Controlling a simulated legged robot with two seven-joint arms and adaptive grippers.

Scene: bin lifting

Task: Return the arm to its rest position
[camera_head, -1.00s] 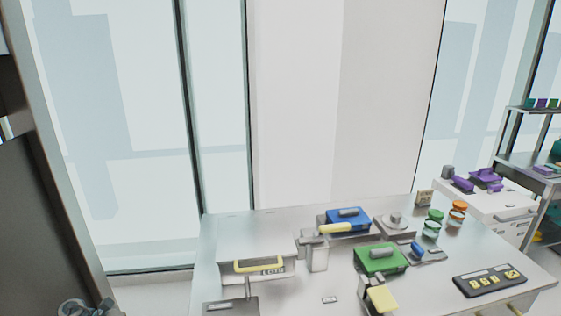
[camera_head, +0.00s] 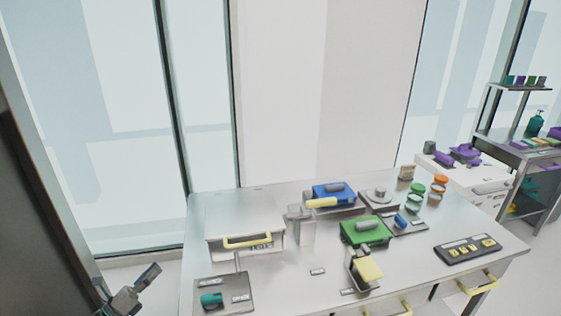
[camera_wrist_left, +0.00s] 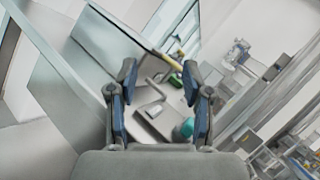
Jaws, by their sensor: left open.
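My left gripper (camera_head: 128,293) shows at the lower left of the head view, to the left of the table and apart from it. In the left wrist view my left gripper (camera_wrist_left: 163,100) has its two dark fingers spread, with nothing between them. The right gripper is in neither view. The work table (camera_head: 290,268) stands right of my left gripper. A teal object (camera_head: 211,299) lies on a grey plate at the table's near left corner; a teal object also shows beyond the fingers in the left wrist view (camera_wrist_left: 183,130).
The table holds a white box with a yellow handle (camera_head: 247,240), a blue item (camera_head: 334,189), a green item (camera_head: 360,231) and a dark button panel (camera_head: 468,247). A dark panel (camera_head: 35,230) stands at the left. A shelf (camera_head: 510,150) stands at the right.

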